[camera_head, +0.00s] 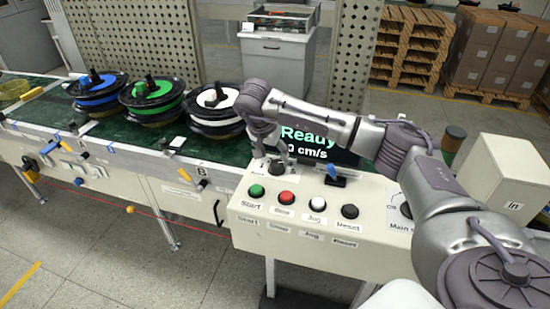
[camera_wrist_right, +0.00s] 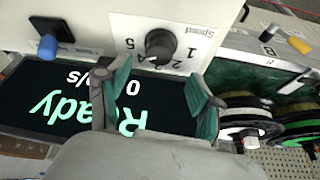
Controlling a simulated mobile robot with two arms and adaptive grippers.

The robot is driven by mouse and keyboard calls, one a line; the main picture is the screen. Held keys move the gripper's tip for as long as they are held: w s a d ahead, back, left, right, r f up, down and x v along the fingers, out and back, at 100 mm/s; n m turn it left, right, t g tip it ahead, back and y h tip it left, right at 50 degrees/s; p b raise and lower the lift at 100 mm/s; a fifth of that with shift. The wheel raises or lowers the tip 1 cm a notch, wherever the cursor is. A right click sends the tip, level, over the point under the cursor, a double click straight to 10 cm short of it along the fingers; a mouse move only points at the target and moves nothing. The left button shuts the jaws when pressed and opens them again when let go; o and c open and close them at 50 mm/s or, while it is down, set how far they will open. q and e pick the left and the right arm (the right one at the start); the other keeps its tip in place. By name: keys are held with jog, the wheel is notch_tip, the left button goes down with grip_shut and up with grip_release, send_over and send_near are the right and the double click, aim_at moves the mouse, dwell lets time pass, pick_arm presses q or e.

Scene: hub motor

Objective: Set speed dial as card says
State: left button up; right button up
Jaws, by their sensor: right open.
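The speed dial (camera_wrist_right: 161,46) is a dark round knob on the cream control panel. In the wrist view it is upside down, with the word Speed and numbers around it; I cannot tell which number it points to. In the head view the dial (camera_head: 277,169) is partly hidden by my right gripper (camera_head: 270,150). My right gripper's fingers (camera_wrist_right: 155,88) are open, apart and empty, close to the dial but not closed around it. The screen (camera_head: 318,145) behind reads Ready and 0 cm/s. I cannot make out a card with a speed. My left gripper is not in view.
Green start (camera_head: 256,191), red (camera_head: 287,197), white jog (camera_head: 318,204) and black reset (camera_head: 349,211) buttons line the panel front. A blue-handled lever (camera_head: 333,172) stands right of the dial. Blue, green and white hub motors (camera_head: 212,110) sit on the conveyor.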

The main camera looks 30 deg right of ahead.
aim_at(277, 163)
jog(key=p+x, duration=0.1)
jog(key=x, duration=0.4)
jog(key=shift+s+d+f, duration=0.1)
jog(key=shift+f, duration=0.1)
jog(key=shift+d+f, duration=0.15)
jog(key=shift+f, duration=0.2)
jog(key=shift+c, duration=0.2)
jog(key=c, duration=1.1)
jog(key=shift+f+m+g+b, duration=0.1)
jog(key=shift+m+g+b, duration=0.2)
jog(key=shift+m+b, duration=0.4)
jog(key=shift+m+g, duration=0.3)
jog(key=shift+m, duration=0.5)
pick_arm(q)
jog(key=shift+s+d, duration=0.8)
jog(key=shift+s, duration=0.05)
pick_arm(e)
jog(key=o, duration=1.1)
